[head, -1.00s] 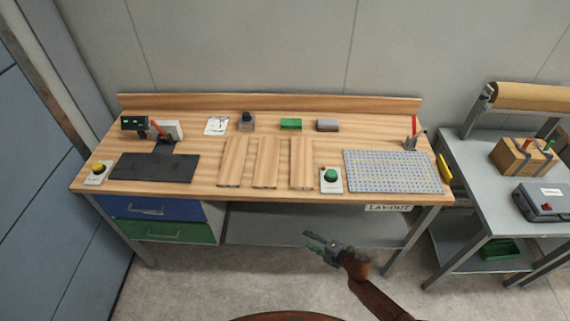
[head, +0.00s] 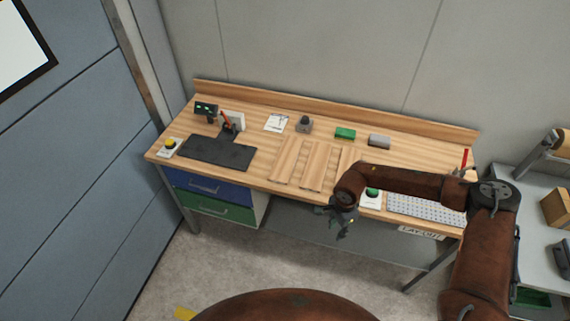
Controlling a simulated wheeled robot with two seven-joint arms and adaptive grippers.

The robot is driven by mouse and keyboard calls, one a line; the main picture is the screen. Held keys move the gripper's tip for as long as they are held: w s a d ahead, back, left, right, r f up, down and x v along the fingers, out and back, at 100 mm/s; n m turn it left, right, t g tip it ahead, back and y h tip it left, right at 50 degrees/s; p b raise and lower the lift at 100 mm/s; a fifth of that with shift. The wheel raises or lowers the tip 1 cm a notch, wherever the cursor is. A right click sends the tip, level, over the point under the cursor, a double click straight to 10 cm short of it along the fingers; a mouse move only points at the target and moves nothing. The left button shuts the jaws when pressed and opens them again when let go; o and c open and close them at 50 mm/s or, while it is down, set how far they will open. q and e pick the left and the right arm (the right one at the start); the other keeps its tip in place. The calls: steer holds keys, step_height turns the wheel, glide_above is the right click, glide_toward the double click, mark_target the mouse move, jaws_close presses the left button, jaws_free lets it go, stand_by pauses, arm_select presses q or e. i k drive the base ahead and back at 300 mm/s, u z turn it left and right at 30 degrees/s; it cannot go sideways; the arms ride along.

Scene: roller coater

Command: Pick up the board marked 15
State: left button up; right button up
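Three light wooden boards lie side by side on the workbench: a left board (head: 287,158), a middle board (head: 317,165) and a right board (head: 346,159). I cannot read any number on them, so I cannot tell which is marked 15. My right gripper (head: 333,224) hangs in front of the bench's front edge, below and in front of the right board, apart from the boards. Nothing shows in it, and its fingers are too small and dark to tell if they are open. My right arm hides part of the right board. My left gripper is out of view.
The wooden workbench (head: 262,178) carries a dark mat (head: 217,152), a green-button box (head: 371,200), a perforated plate (head: 425,209), a green block (head: 345,133) and a grey block (head: 379,141). A grey side table (head: 515,197) stands at right.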

mark_target(312, 179)
steer(key=u, duration=3.15)
steer(key=k, duration=2.75)
steer(key=z, duration=1.5)
steer(key=i, duration=1.65)
